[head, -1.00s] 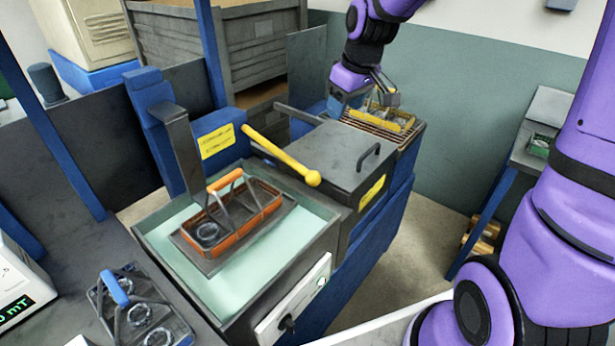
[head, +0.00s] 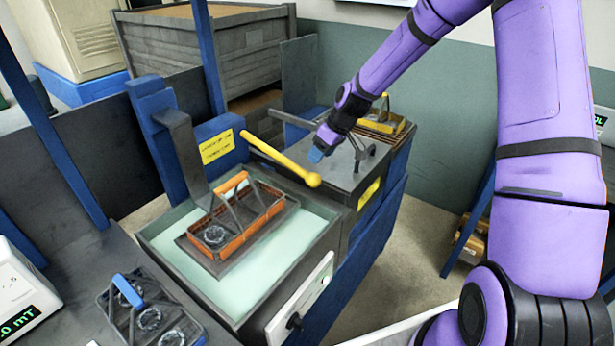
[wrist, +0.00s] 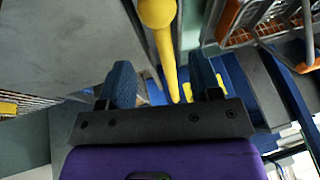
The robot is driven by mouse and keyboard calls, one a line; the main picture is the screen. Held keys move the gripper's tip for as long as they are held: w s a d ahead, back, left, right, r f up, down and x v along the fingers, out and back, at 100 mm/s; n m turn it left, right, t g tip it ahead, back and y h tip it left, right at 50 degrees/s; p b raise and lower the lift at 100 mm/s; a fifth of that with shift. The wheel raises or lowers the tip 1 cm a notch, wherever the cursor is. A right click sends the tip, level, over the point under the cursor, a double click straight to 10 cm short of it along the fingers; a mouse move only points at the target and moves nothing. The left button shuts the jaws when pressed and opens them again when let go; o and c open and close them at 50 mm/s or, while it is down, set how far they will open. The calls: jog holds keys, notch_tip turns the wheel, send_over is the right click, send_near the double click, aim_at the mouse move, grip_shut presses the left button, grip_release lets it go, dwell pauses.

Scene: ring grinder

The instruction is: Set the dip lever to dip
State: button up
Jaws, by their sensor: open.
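The dip lever is a yellow rod with a ball end (head: 285,162), slanting out from the blue post toward the near right. In the wrist view the lever (wrist: 166,50) runs between my two blue fingers, ball end at the top. My gripper (head: 318,152) is open and empty, close to the ball end; its fingers (wrist: 162,82) straddle the rod in the wrist picture, but I cannot tell the depth between them. An orange-handled basket (head: 240,224) with rings sits on a dark tray in the pale bath (head: 165,255) beneath the lever's carrier arm.
A dark lid (head: 350,180) with a handle covers the adjoining tank. A yellow-handled basket (head: 385,122) sits behind it. A blue-handled ring basket (head: 150,320) stands at lower left. A yellow label (head: 216,147) is on the blue post.

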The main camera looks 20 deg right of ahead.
aim_at(309, 173)
jog(key=x, duration=0.9)
jog(key=shift+a+f, duration=0.15)
jog(key=shift+f, duration=0.15)
jog(key=c, duration=1)
jog(key=r+g+h, duration=0.1)
jog(key=r, duration=0.3)
jog(key=r+g+h, duration=0.1)
jog(key=r, duration=0.4)
jog(key=r+g+h, duration=0.1)
jog(key=r, duration=0.3)
jog(key=shift+w+a+r+g, duration=0.15)
jog(key=shift+w+g, duration=0.1)
jog(key=shift+g, duration=0.15)
jog(key=w+a+r+g+h, duration=0.1)
jog(key=w+a+r, duration=0.1)
jog(key=r, duration=0.7)
jog(key=shift+w+a+r+m+g, duration=0.25)
jog(key=shift+w+r+m+g, duration=0.15)
jog(key=shift+w, duration=0.4)
jog(key=shift+w+a+r, duration=0.35)
jog(key=shift+w+r, duration=0.15)
jog(key=shift+r, duration=0.35)
jog(key=o, duration=1)
